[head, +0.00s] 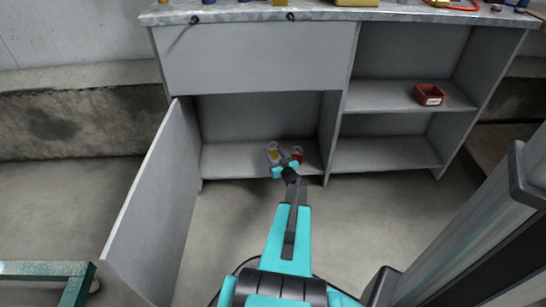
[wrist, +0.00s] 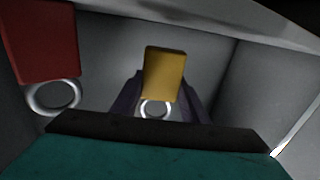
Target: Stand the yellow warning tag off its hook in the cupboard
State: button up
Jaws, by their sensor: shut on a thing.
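The yellow warning tag (wrist: 165,72) is a flat yellow block with a pale ring (wrist: 156,109) at its lower end in the wrist view. My gripper (wrist: 160,98) is shut on it, with a dark purple finger on each side. In the head view my gripper (head: 271,157) reaches into the open left cupboard (head: 235,161), low over its floor, with the yellow tag between the fingers. I cannot make out a hook, or whether the tag touches the cupboard floor.
A red tag (wrist: 40,42) with its own ring is close to the left in the wrist view. The cupboard door (head: 160,210) stands open on the left. A divider (head: 336,125) bounds the right side. A red bin (head: 429,94) sits on the right-hand shelf.

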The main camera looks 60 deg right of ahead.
aim_at(274, 157)
jog(key=shift+f+b, duration=0.7)
jog(key=shift+f, duration=0.85)
jog(key=shift+f, duration=0.15)
jog(key=o, duration=1.1)
jog(key=shift+s+a+r, duration=0.1)
jog(key=shift+s+r, duration=0.05)
jog(key=shift+r, duration=0.05)
jog(key=p+v, duration=0.3)
jog(key=v, duration=0.8)
jog(key=shift+s+a, duration=0.15)
jog(key=shift+s, duration=0.15)
jog(key=shift+s, duration=0.1)
